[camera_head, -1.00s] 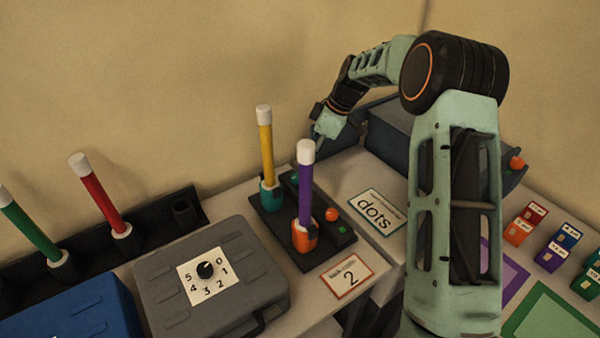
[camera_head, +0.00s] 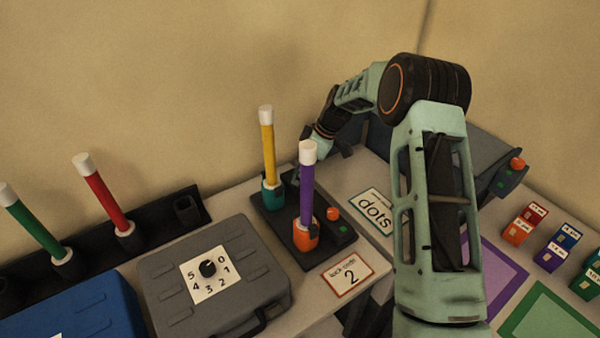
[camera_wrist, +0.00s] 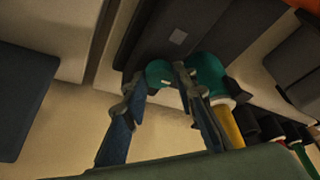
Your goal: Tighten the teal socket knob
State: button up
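The teal socket (camera_head: 273,196) stands on a dark base plate (camera_head: 338,240) and holds a yellow rod (camera_head: 268,145) with a white cap. In the wrist view the teal socket (camera_wrist: 207,76) lies just right of its round teal knob (camera_wrist: 158,72). My gripper (camera_wrist: 160,84) has its fingers apart, one on each side of the knob; firm contact cannot be made out. In the head view my gripper (camera_head: 305,158) is behind the purple rod (camera_head: 307,185), and its fingertips are hard to see.
An orange socket (camera_head: 305,235) with an orange knob (camera_head: 333,214) holds the purple rod on the same plate, close to my gripper. A grey case (camera_head: 215,285) with a dial stands left.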

grip_shut()
jog(key=shift+f+m+t+b, duration=0.3)
jog(key=shift+m+b, duration=0.5)
jog(key=shift+b, duration=0.45)
jog(key=shift+s+r+m+t+h+b, duration=0.15)
jog(key=shift+m+t+b, duration=0.1)
jog(key=shift+m+b, duration=0.4)
jog(key=shift+w+r+m+t+h+b, duration=0.15)
jog(key=shift+m+t+b, duration=0.15)
jog(key=shift+m, duration=0.55)
jog(key=shift+s, duration=0.1)
jog(key=o, duration=0.6)
grip_release()
jog(key=shift+c, duration=0.2)
jog(key=shift+r, duration=0.1)
jog(key=v, duration=1.2)
